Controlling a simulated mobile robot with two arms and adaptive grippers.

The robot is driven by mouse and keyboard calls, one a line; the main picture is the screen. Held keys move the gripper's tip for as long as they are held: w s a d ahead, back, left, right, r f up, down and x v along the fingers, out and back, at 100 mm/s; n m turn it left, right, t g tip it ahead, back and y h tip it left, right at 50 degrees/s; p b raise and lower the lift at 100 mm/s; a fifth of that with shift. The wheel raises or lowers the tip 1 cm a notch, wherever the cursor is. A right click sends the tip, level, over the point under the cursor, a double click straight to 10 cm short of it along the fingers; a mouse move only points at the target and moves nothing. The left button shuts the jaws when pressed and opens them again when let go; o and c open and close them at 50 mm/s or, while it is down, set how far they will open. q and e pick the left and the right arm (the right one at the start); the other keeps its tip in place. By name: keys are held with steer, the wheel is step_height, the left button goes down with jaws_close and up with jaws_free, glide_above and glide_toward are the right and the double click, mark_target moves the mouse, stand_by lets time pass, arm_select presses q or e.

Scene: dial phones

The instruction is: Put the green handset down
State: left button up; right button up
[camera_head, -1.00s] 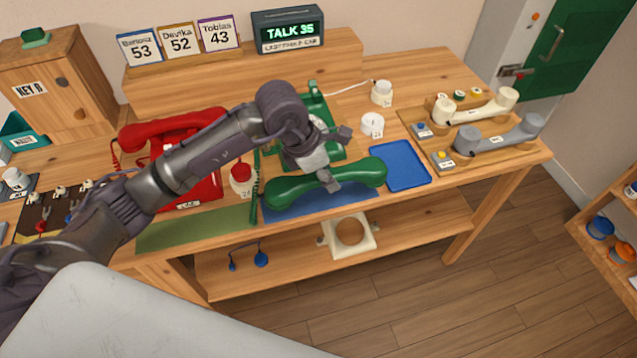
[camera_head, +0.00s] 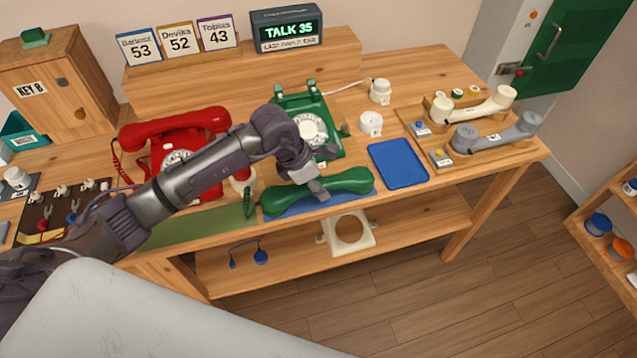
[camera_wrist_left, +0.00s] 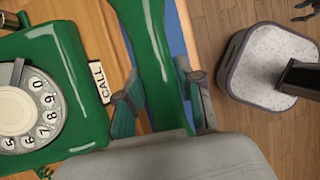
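The green handset (camera_head: 345,181) lies low over the blue mat (camera_head: 300,210) at the table's front edge, in front of the green dial phone (camera_head: 325,150). It looks to be resting on the mat. My left gripper (camera_head: 318,188) is over its middle. In the left wrist view, the fingers (camera_wrist_left: 160,100) stand on both sides of the handset's handle (camera_wrist_left: 150,45), close against it. The handset's underside is hidden. A dark claw shape, likely my right gripper (camera_wrist_left: 303,10), is cut off at the wrist view's top edge.
The red phone (camera_head: 175,150) with its handset on top stands left. An empty blue tray (camera_head: 398,163) lies right of the green phone. White and grey handsets (camera_head: 495,133) lie on a wooden board further right. A sign (camera_head: 288,32) reads TALK 35.

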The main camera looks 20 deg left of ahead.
arm_select(q)
steer(key=shift+o, duration=1.4)
steer(key=shift+r, duration=0.15)
steer(key=shift+a+r, duration=0.1)
steer(key=shift+r, duration=0.15)
steer(key=b+v, duration=0.1)
steer(key=v, duration=1)
steer(key=shift+r, duration=0.25)
steer(key=shift+s, duration=0.1)
